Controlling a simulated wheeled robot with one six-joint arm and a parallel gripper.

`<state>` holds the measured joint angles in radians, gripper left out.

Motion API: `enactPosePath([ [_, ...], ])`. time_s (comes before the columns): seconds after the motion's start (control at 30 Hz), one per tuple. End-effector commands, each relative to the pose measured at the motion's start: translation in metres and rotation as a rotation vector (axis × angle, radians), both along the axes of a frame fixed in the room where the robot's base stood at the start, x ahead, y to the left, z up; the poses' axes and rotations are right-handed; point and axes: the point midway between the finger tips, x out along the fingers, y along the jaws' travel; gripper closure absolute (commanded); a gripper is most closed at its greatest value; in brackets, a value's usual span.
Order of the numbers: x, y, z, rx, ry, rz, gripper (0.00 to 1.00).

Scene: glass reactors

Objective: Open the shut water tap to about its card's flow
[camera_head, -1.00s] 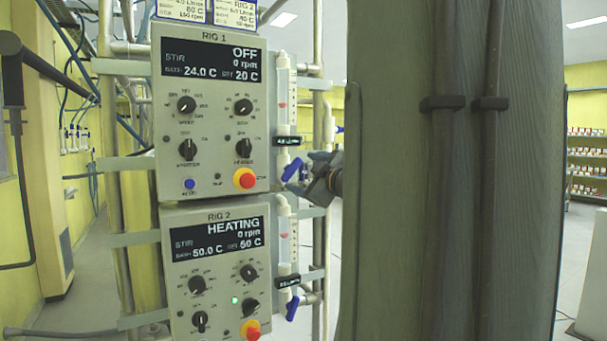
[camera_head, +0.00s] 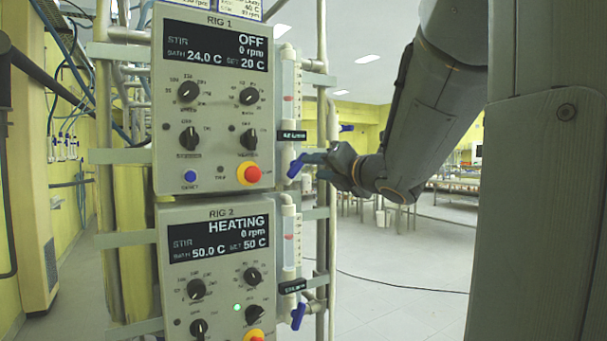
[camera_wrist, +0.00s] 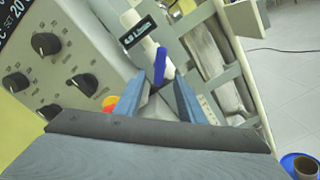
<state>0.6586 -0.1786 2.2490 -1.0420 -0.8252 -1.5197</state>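The blue tap handle (camera_head: 296,166) of RIG 1 sits below a clear flow tube (camera_head: 291,92) and a small black flow display (camera_head: 292,135). The handle is tilted in the head view. In the wrist view the blue handle (camera_wrist: 159,63) lies just ahead of the fingertips, roughly centred between them. My gripper (camera_head: 314,166) is at the right of this handle; in the wrist view its two blue-grey fingers (camera_wrist: 160,84) are apart and nothing is clamped. A second blue tap handle (camera_head: 298,316) belongs to RIG 2. The display digits are too small to read surely.
The RIG 1 box (camera_head: 212,60) reads OFF and has a red stop knob (camera_head: 248,174) close to the tap. The RIG 2 box (camera_head: 215,270) reads HEATING. Metal pipes (camera_head: 322,100) stand beside the tubes. Open floor (camera_head: 400,265) lies to the right. The cards above are mostly cropped.

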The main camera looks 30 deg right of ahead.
Motion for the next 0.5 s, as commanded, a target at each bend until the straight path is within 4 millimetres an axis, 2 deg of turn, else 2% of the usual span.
enactPosePath([
  [0.17,0.01,0.006,0.0,-0.05,-0.002,0.012,0.64],
  [0.5,0.059,0.007,0.0,-0.046,0.0,0.01,0.64],
])
